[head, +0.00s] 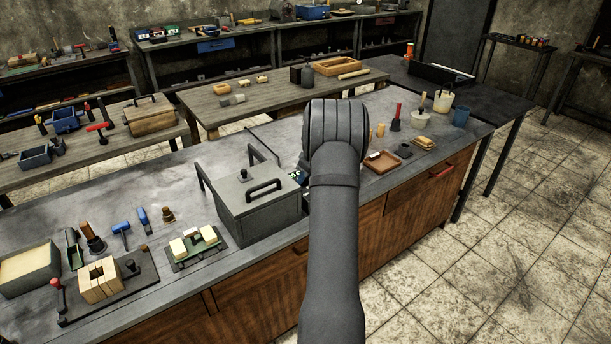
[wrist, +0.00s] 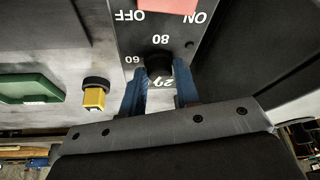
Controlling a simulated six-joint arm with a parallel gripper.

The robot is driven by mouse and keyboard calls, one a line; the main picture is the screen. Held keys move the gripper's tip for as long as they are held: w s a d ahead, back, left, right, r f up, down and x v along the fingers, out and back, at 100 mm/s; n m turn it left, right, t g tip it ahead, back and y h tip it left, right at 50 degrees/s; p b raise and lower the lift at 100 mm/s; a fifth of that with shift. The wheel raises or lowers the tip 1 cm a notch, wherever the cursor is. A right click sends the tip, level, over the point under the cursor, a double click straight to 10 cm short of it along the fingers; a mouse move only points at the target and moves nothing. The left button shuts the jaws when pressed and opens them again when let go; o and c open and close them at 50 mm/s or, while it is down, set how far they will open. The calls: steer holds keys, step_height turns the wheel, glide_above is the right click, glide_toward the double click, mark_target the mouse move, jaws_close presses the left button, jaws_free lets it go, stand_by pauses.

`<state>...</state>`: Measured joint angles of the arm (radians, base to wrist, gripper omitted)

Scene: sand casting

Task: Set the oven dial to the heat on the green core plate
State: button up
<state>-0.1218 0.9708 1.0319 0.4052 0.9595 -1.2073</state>
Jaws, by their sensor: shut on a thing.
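In the wrist view a black dial (wrist: 159,64) sits on a grey control panel (wrist: 125,45). Numbers 60 and 80 show around it, upside down or turned; a third mark below is partly hidden. My gripper (wrist: 160,88) has its blue fingers on either side of the dial, shut on it. I cannot tell the dial's exact setting. In the head view the green core plate (head: 206,255) lies left of the grey oven box (head: 258,212), with pale cores on it; no heat mark is readable. My arm hides the dial there.
A red switch (wrist: 168,5) stands between OFF and ON on the panel. A green item (wrist: 30,102) and a yellow block with a black top (wrist: 95,94) lie beside it. In the head view, tools and a core box (head: 99,281) crowd the bench left of the oven.

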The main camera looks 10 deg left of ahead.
steer(key=m+t+h, duration=0.1)
steer(key=m, duration=0.3)
steer(key=shift+s+a, duration=0.1)
steer(key=m, duration=0.2)
steer(key=m+t+h, duration=0.1)
steer(key=m, duration=0.1)
steer(key=shift+m+h, duration=0.3)
stand_by(0.4)
steer(key=o, duration=1)
steer(key=v, duration=1.7)
steer(key=shift+s+a+r, duration=0.1)
steer(key=shift+s+r, duration=0.05)
steer(key=shift+s, duration=0.15)
steer(key=shift+c, duration=0.2)
